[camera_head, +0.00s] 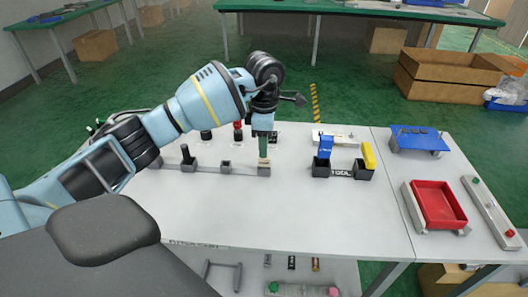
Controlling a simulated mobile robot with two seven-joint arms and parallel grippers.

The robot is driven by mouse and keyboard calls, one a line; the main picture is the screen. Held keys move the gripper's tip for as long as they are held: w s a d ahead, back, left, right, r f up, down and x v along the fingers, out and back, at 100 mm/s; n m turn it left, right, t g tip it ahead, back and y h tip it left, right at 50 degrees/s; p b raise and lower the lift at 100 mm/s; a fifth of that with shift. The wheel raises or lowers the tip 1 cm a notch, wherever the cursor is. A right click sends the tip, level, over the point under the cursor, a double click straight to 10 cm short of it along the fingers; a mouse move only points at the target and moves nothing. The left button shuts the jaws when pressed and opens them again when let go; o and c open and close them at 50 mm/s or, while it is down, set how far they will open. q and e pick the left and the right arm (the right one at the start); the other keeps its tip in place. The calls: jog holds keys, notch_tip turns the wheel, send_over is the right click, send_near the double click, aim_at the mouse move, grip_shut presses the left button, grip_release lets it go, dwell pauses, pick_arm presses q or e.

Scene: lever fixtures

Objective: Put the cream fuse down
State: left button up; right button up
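My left gripper (263,130) points down over the right grey block (264,171) of a row of three on the white table. A dark green upright piece (263,147) shows right under the gripper, above that block. A small cream patch (264,160), perhaps the cream fuse, shows at the foot of the green piece, on top of the block. Whether the fingers touch or hold the green piece I cannot tell; the fingertips are too small and partly hidden. My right gripper is not in view.
The left block of the row has a black upright lever (187,154); the middle block (225,167) looks bare. A red tray (465,227) lies further right. The table front is clear.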

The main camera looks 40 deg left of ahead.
pick_arm(q)
notch_tip(320, 180, up, 8)
dwell(0.5)
